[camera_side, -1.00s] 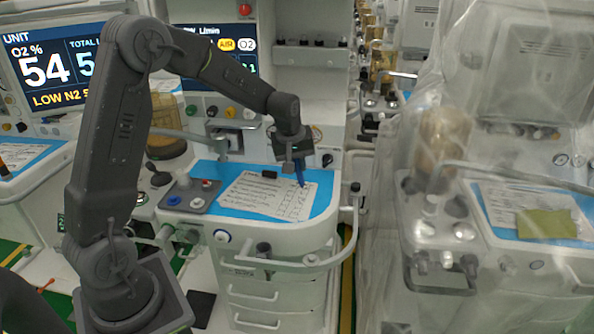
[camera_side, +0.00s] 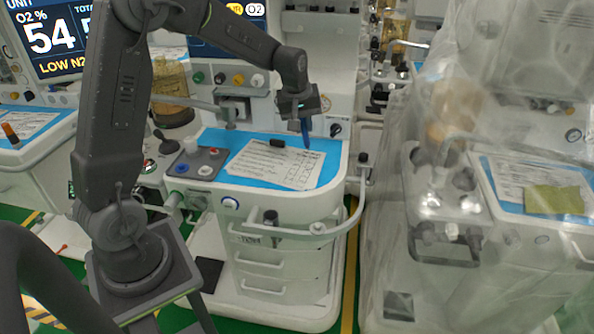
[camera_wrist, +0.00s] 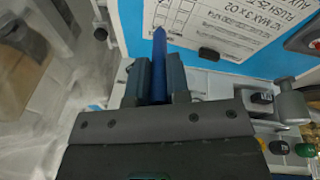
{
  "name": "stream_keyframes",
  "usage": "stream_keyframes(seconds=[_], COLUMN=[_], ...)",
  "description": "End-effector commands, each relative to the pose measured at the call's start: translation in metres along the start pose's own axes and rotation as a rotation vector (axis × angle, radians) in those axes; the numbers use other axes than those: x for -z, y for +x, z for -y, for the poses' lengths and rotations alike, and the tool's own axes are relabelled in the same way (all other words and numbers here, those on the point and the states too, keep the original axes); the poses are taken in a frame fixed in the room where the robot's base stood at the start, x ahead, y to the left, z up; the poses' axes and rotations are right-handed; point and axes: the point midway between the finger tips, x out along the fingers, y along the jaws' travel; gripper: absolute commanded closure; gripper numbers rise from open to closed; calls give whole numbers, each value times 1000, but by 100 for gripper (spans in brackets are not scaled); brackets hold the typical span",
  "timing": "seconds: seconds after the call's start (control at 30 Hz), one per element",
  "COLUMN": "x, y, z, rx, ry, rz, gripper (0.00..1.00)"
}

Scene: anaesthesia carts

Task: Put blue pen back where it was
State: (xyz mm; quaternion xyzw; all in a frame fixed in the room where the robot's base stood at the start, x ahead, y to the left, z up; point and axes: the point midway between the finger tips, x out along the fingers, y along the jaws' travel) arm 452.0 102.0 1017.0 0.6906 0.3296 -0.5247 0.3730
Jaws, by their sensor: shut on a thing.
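My gripper (camera_side: 303,108) is shut on the blue pen (camera_side: 306,133) and holds it tip down over the right part of the cart top. In the wrist view the pen (camera_wrist: 159,66) sticks out between the two fingers of my gripper (camera_wrist: 153,78), its tip pointing at the paper. The white printed paper (camera_side: 285,172) lies on the blue mat (camera_side: 238,181) of the cart. I cannot tell whether the pen tip touches the paper.
A black block (camera_side: 277,143) lies on the paper's far edge. A grey tray with coloured knobs (camera_side: 196,163) is at the cart top's left. A rail (camera_side: 350,217) curves around its right front corner. A plastic-covered cart (camera_side: 470,215) stands to the right.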

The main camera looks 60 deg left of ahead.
Motion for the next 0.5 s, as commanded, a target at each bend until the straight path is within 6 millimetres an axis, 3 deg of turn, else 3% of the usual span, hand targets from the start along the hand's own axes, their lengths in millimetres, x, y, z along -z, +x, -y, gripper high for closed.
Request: stream_keyframes(seconds=[0.13, 0.23, 0.4, 0.5], x=[-1, -8, -32, -49], y=[1, 1, 1, 1], z=[41, 83, 151, 180], rx=[39, 77, 133, 153], ry=[-5, -7, -7, -6], rz=[19, 45, 104, 137], gripper=[100, 100, 100, 100])
